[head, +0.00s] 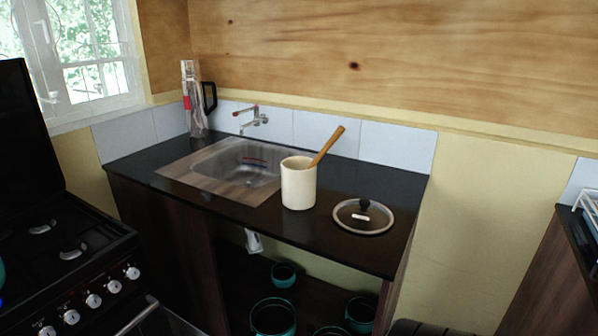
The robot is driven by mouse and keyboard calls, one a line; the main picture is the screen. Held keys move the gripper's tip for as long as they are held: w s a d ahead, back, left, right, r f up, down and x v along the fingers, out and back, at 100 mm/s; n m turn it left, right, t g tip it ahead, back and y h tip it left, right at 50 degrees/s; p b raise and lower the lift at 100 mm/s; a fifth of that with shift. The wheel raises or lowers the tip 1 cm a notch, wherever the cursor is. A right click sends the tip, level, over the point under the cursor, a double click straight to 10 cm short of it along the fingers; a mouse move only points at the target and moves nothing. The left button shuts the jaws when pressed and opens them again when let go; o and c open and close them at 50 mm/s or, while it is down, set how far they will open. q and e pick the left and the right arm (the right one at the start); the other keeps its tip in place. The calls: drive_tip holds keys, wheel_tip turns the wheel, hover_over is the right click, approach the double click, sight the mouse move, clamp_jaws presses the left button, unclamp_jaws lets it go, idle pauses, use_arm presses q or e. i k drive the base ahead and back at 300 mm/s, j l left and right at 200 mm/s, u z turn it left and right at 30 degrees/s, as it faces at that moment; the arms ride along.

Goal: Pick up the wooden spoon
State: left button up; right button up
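The wooden spoon (328,146) stands tilted in a cream-coloured crock (298,186), with its handle leaning up and to the right above the rim. Its lower end is hidden inside the crock. The crock stands upright on the dark countertop (345,253), at the right side of the sink. Neither of my grippers shows in the head view.
A sink (175,172) with a wall tap (253,120) lies left of the crock. A glass lid (363,217) lies to its right. A tall jug-like item (192,105) stands at the back left. A stove (75,260) is at left. Teal pots (272,318) sit below the counter.

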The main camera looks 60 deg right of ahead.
sight(339, 131)
drive_tip(key=z, duration=1.85)
